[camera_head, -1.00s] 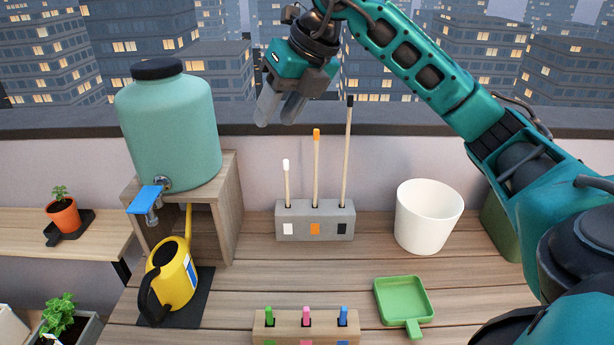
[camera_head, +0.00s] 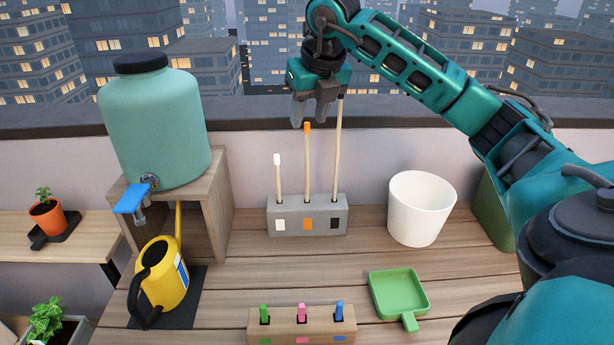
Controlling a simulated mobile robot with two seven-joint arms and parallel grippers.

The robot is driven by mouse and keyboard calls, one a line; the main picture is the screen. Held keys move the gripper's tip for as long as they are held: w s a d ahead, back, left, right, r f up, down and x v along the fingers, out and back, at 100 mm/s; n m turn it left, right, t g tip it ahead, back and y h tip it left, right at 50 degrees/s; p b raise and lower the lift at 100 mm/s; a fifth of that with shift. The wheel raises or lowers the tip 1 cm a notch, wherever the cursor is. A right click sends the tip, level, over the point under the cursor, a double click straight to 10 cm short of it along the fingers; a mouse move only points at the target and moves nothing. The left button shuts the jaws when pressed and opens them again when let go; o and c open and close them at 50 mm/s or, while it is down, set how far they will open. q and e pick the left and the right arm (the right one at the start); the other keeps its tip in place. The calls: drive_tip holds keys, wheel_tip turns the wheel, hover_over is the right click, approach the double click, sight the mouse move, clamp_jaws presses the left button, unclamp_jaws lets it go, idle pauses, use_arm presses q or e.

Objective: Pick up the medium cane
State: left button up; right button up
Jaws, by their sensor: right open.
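The medium cane (camera_head: 307,160) is a thin wooden stick with an orange tip. It stands upright in the middle slot of a grey block (camera_head: 290,225), above an orange square. A shorter white-tipped cane (camera_head: 278,180) stands to its left and a taller black-tipped cane (camera_head: 338,150) to its right. My right gripper (camera_head: 309,118) is open and points down, with its fingers at about the height of the orange tip. In the picture the fingertips are close to that tip; I cannot tell whether they touch or straddle it. My left gripper is not in view.
A white pot (camera_head: 420,208) and a green tray (camera_head: 398,295) are to the right. A teal water tank (camera_head: 155,130) on a wooden stand and a yellow watering can (camera_head: 163,280) are to the left. A wooden holder (camera_head: 285,325) with coloured pegs is in front.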

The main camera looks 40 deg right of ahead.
sight(307, 123)
drive_tip(key=x, duration=0.3)
drive_tip(key=shift+w+d+f, duration=0.1)
drive_tip(key=shift+w+f, duration=0.1)
drive_tip(key=shift+f, duration=0.1)
clamp_jaws()
idle(0.3)
